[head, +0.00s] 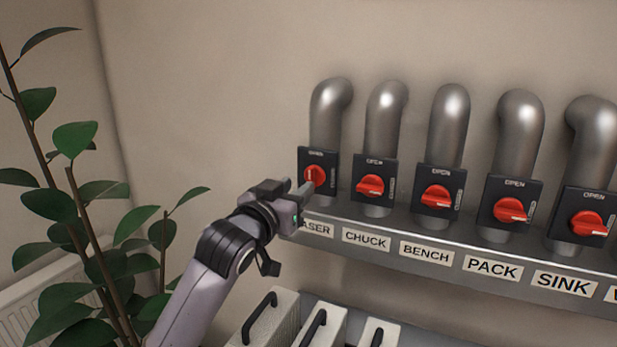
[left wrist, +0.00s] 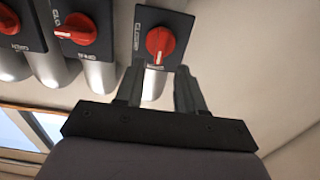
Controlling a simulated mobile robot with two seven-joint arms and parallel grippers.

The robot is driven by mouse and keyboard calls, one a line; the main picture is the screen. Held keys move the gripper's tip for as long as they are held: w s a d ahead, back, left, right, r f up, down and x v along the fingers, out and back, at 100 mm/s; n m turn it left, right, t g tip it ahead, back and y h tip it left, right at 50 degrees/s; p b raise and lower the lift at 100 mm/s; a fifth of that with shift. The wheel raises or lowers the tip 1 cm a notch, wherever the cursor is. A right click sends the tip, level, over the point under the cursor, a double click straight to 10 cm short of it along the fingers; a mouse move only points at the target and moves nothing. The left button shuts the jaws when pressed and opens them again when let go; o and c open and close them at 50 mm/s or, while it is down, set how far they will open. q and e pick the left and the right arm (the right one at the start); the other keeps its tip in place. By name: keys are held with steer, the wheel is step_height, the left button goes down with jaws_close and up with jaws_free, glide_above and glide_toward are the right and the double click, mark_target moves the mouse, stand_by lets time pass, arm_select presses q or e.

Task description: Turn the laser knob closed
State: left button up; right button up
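The laser knob (head: 314,176) is the red knob on the leftmost black valve plate, above the partly covered "LASER" label (head: 317,229). Its white mark stands upright, toward the "OPEN" print. The wrist view shows the knob (left wrist: 160,42) upside down, its mark pointing at the print on the plate's lower edge, with "CLOSED" at the left. My left gripper (head: 303,188) is just in front and lower left of the knob. In the wrist view its two fingers (left wrist: 158,80) are apart and empty, with the knob beyond the tips. No contact shows. My right gripper is out of view.
A metal ledge (head: 450,244) runs below. A leafy plant (head: 85,230) stands left. Handled pale boxes (head: 270,320) sit below.

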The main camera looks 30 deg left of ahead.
mark_target(309, 178)
arm_select(q)
steer(key=shift+w+a+p, duration=0.15)
steer(key=shift+w+p, duration=0.3)
steer(key=shift+w, duration=2.25)
jaws_close()
